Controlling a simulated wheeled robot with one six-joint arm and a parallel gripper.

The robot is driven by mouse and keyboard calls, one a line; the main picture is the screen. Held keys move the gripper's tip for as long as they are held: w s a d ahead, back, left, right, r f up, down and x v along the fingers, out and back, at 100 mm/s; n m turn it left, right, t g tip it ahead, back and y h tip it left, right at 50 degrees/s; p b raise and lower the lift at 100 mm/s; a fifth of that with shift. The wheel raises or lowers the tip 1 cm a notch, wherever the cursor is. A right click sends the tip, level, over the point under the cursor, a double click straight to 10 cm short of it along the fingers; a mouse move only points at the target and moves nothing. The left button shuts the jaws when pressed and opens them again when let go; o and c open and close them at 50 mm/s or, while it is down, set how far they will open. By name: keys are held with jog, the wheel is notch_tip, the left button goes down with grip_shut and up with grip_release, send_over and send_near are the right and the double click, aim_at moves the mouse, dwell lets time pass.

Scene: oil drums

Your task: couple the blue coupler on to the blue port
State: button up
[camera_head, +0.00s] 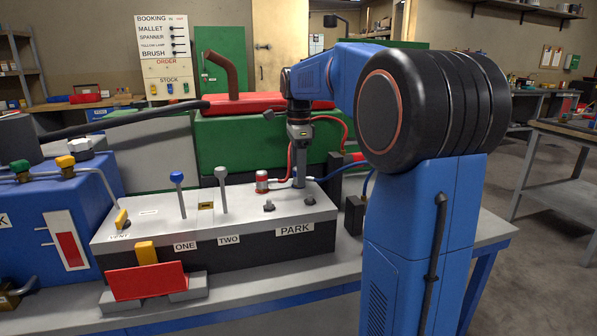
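My gripper (299,172) points straight down over the right part of the grey valve panel (235,210), behind the PARK label. It looks narrow here, and I cannot tell whether its fingers are open or hold anything. A blue coupler is not clearly visible at the hose's end. A red coupler (262,181) stands upright on the panel, left of my gripper.
Two short dark studs (269,206) stand near PARK. Red hoses (344,130) hang close to my gripper. A green machine (240,140) rises behind. My arm hides the right side.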

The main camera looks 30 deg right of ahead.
notch_tip(320, 180, up, 17)
jog(key=shift+r, duration=0.2)
dwell(0.7)
jog(key=s+a+f+n+t, duration=0.1)
jog(key=s+a+f+n, duration=0.4)
jog(key=s+f, duration=0.5)
jog(key=s+a+f+n+t, duration=0.2)
jog(key=s+a+f+n, duration=0.3)
jog(key=s+f+n, duration=0.4)
jog(key=s+a+f+n+t, duration=0.1)
jog(key=s+a+f+n, duration=0.4)
jog(key=s+f+n, duration=0.3)
jog(key=s+f, duration=0.3)
jog(key=f, duration=0.2)
jog(key=shift+a+t, duration=0.4)
jog(key=shift+s, duration=0.1)
